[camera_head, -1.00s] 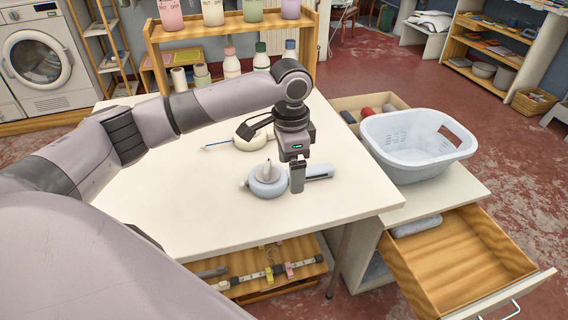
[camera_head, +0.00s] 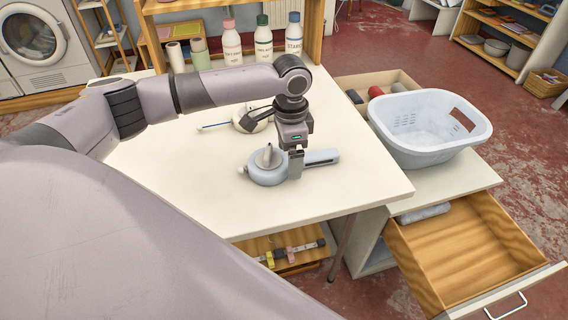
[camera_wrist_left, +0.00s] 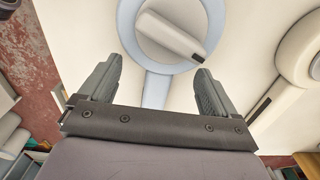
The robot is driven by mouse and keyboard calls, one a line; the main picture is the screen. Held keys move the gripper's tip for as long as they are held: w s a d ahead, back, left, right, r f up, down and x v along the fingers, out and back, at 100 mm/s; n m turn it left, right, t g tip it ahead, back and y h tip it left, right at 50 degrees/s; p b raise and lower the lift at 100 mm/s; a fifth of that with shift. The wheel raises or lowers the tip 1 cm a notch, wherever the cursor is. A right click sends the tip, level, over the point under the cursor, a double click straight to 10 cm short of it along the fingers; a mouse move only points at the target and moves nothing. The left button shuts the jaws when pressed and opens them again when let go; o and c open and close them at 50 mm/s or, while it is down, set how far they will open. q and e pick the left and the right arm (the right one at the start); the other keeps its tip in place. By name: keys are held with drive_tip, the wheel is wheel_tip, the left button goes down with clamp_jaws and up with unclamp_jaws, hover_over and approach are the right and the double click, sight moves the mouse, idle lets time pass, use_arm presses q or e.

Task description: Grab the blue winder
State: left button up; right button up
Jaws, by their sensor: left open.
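My left gripper (camera_head: 296,165) points down over the handle, just right of the round body. In the left wrist view the open fingers (camera_wrist_left: 158,75) stand either side of the handle (camera_wrist_left: 155,91), with the round body (camera_wrist_left: 128,18) beyond the tips. Whether the fingers touch the handle I cannot tell. My right gripper is not in view.
A pale laundry basket (camera_head: 405,145) stands right of the table (camera_head: 215,205), above an open wooden drawer (camera_head: 462,250). Bottles (camera_head: 263,45) line the back. The front of the tabletop is clear.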

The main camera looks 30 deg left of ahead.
use_arm(q)
clamp_jaws()
idle(0.3)
